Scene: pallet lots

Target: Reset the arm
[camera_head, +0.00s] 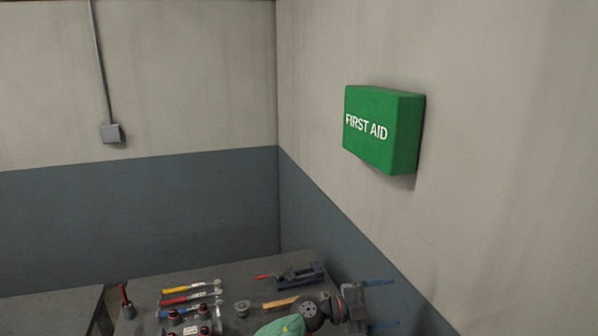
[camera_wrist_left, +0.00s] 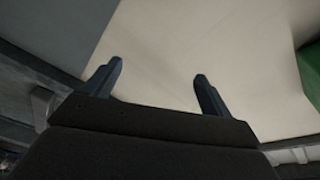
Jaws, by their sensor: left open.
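My left gripper (camera_head: 394,303) is at the bottom of the head view, beside the right end of the workbench (camera_head: 262,262) and in front of the wall. Its two blue fingers are spread apart and point to the right. In the left wrist view, the open fingers (camera_wrist_left: 160,70) show nothing between them but the pale wall behind. My right gripper is not in view.
Screwdrivers (camera_head: 189,288), a hammer (camera_head: 280,302), a dark vise (camera_head: 301,275) and other tools lie on the workbench. A green first aid box (camera_head: 374,130) hangs on the right wall. A grey electrical box (camera_head: 111,133) is on the back wall.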

